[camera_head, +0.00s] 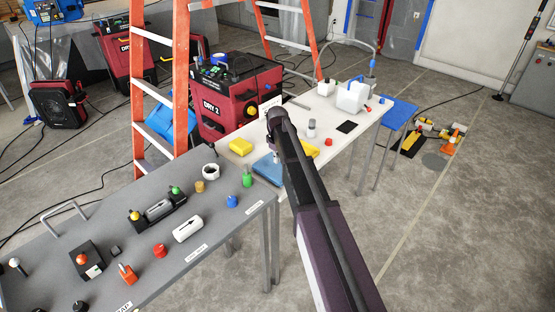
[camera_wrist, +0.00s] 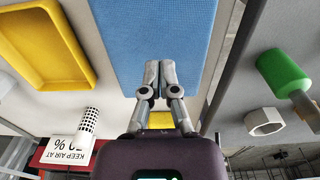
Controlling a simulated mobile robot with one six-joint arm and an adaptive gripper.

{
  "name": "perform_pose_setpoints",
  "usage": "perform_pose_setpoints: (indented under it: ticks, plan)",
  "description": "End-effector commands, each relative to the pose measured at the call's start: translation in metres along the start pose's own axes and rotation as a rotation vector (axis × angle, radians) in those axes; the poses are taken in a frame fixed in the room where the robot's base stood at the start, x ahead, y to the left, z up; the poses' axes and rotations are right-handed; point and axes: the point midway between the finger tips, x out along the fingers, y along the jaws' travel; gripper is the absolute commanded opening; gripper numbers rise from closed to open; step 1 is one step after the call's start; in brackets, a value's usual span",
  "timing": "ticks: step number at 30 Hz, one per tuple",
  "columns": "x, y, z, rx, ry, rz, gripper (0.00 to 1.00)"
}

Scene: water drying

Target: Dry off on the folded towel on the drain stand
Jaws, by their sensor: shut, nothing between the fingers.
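A light blue, finely textured towel (camera_wrist: 150,25) lies flat below my gripper in the wrist view. It also shows as a blue patch at the near left end of the white table (camera_head: 330,112) in the head view, partly hidden by my arm. My gripper (camera_wrist: 158,68) is shut and empty, its fingertips together over the towel. Whether the fingertips touch the cloth cannot be told. In the head view my arm mostly hides the gripper. I cannot make out a separate drain stand under the towel.
A yellow tray (camera_wrist: 35,40) lies to the left of the towel in the wrist view. A green bottle-like piece (camera_wrist: 285,75) and a white nut (camera_wrist: 263,122) are to the right. The grey table (camera_head: 120,225) holds several small parts. A ladder (camera_head: 160,80) stands behind it.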

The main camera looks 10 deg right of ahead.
Motion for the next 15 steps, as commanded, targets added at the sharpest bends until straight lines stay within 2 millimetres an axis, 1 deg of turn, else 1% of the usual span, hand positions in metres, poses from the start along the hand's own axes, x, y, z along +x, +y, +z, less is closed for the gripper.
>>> perform_pose_setpoints:
  ticks: [1, 15]
  plan:
    - [-0.009, 0.000, -0.001, 0.000, 0.000, 0.000, 0.00]
    - [-0.049, 0.001, -0.002, -0.001, 0.001, 0.000, 0.00]
